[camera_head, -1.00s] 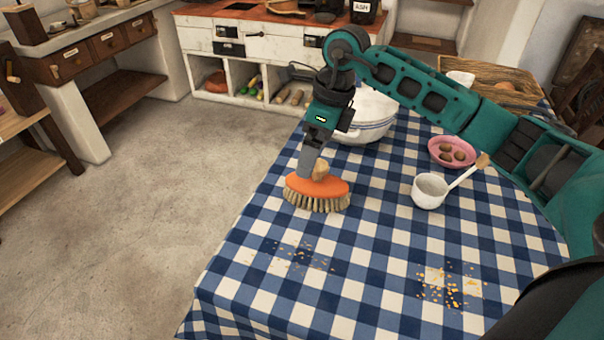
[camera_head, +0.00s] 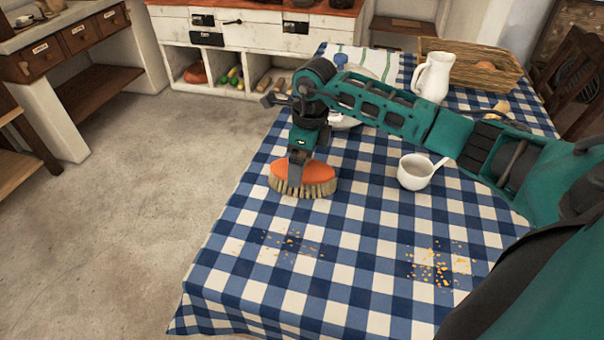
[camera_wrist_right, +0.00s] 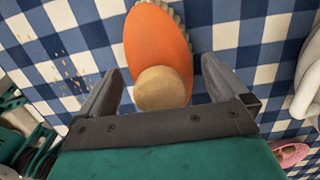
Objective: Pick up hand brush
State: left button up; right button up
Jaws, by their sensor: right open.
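The hand brush has an orange oval body (camera_head: 318,172) with pale bristles below, and it rests on the checked tablecloth. In the right wrist view the orange brush body (camera_wrist_right: 157,42) has a round wooden knob (camera_wrist_right: 161,89). My right gripper (camera_head: 296,182) is down at the brush. In the right wrist view the open gripper (camera_wrist_right: 160,84) has one finger on each side of the knob, with gaps between fingers and knob. In the head view the gripper hides the knob. My left gripper is not in view.
Two crumb patches (camera_head: 436,266) lie on the tablecloth (camera_head: 350,290). A white ladle-like pot (camera_head: 413,173) stands right of the brush. A white jug (camera_head: 433,77) and wicker basket (camera_head: 480,68) stand farther back. A white bowl is partly hidden behind my arm.

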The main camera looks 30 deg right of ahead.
jog(key=shift+f, duration=0.9)
jog(key=shift+w, duration=0.1)
jog(key=c, duration=0.9)
jog(key=shift+r, duration=0.1)
notch_tip(320, 180, up, 20)
jog(key=p, duration=0.1)
jog(key=o, duration=0.5)
jog(key=c, duration=0.4)
